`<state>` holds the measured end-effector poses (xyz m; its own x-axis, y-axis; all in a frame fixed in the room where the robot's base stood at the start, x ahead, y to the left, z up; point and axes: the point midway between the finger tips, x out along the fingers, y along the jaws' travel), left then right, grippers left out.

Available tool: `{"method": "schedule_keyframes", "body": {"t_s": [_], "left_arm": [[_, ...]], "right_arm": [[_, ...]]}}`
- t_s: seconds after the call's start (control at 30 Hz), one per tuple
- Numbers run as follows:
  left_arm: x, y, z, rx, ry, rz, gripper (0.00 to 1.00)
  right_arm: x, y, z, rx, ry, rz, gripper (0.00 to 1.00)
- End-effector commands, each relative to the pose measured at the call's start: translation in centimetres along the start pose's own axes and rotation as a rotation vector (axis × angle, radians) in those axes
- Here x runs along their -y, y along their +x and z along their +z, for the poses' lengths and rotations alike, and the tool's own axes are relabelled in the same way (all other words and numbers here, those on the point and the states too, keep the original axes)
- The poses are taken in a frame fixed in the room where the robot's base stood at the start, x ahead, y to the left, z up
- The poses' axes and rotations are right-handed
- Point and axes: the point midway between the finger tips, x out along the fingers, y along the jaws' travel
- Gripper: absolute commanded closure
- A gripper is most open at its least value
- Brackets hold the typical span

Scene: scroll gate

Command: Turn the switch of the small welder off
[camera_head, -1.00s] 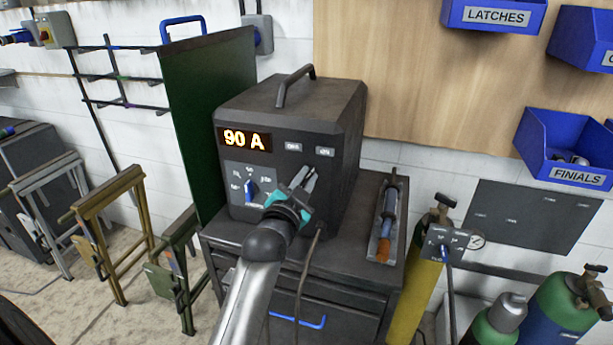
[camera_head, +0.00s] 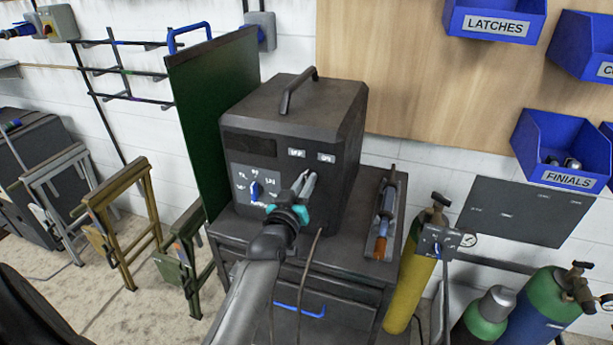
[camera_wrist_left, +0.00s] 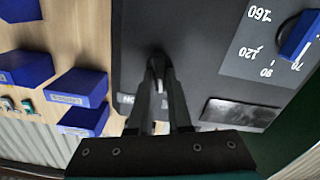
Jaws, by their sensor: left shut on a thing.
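The small welder (camera_head: 290,120) is a dark grey box with a top handle, standing on a dark drawer cabinet. Its front display (camera_head: 249,144) is dark; it is also dark in the left wrist view (camera_wrist_left: 240,113). A blue dial knob (camera_head: 255,190) sits on a scale at the front left. My left gripper (camera_head: 306,179) reaches the right side of the front panel, just below two small labels. In the left wrist view its fingertips (camera_wrist_left: 158,72) are closed together on the small switch, which they mostly hide. My right gripper is not in view.
A green panel (camera_head: 212,125) stands left of the welder. A tray with a torch-like tool (camera_head: 384,220) lies on the cabinet to the right. A yellow cylinder (camera_head: 412,275) stands beside the cabinet. Blue bins (camera_head: 565,150) hang on the wall.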

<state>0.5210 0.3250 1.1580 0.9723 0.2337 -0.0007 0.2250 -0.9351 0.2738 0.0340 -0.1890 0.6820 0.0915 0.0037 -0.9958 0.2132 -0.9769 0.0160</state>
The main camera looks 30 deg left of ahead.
Motion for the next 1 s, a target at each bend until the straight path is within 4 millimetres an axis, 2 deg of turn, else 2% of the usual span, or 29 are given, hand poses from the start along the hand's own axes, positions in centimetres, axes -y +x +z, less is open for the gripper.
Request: {"method": "schedule_keyframes", "body": {"t_s": [0.2,0.5,1.0], "left_arm": [[0.1,0.0,-0.2,-0.003,-0.185,0.0,1.0],[0.3,0.0,-0.1,-0.004,-0.36,0.001,1.0],[0.3,0.0,-0.1,-0.004,-0.439,0.001,1.0]], "right_arm": [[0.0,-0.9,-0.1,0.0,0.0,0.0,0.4],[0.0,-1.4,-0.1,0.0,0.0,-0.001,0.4],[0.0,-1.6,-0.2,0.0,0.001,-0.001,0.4]]}}
